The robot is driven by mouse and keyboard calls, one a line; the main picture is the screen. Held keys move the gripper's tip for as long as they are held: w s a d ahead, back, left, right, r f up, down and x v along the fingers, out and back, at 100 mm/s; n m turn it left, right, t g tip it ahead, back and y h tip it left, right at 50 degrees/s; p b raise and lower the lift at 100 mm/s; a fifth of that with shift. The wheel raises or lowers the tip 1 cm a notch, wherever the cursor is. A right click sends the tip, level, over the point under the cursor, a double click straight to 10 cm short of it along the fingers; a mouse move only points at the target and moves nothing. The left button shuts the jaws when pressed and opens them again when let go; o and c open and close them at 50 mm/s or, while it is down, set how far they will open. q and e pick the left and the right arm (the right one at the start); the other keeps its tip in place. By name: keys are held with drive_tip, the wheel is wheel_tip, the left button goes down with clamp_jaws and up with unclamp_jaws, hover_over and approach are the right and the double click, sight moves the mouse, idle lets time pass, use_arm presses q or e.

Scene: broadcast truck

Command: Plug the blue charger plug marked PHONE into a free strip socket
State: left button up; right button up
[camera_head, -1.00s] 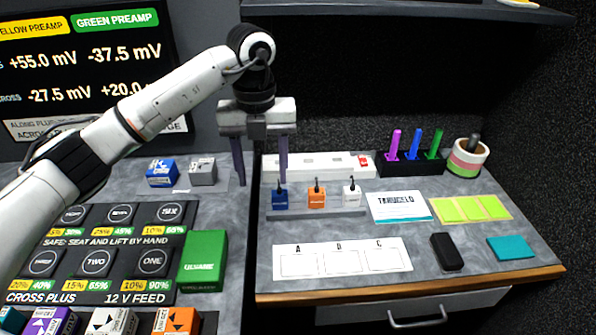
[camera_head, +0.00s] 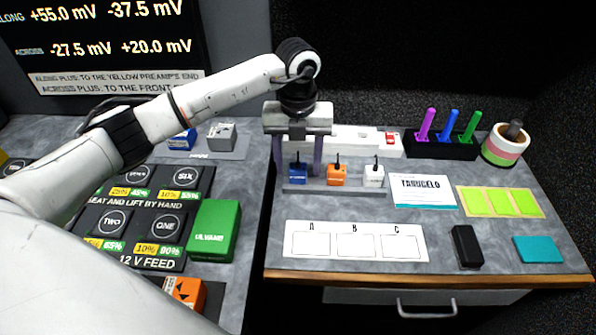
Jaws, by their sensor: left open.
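The blue charger plug (camera_head: 298,174) stands upright at the left end of a grey rack (camera_head: 335,190), beside an orange plug (camera_head: 337,175) and a white plug (camera_head: 374,176). Its label is too small to read. The white power strip (camera_head: 368,141) lies behind the rack with a red switch (camera_head: 391,139) at its right end. The left gripper hides the strip's left part. My left gripper (camera_head: 298,172) is open and points down, its two fingers on either side of the blue plug in the picture. I cannot tell whether they touch it. My right gripper is not in view.
A pen holder (camera_head: 440,148) and tape roll (camera_head: 505,146) stand behind. A green box (camera_head: 214,229) stands left.

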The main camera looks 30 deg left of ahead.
use_arm(q)
drive_tip(key=shift+f, duration=0.45)
drive_tip(key=shift+c, duration=0.3)
drive_tip(key=c, duration=1.1)
drive_tip(key=shift+r, duration=0.15)
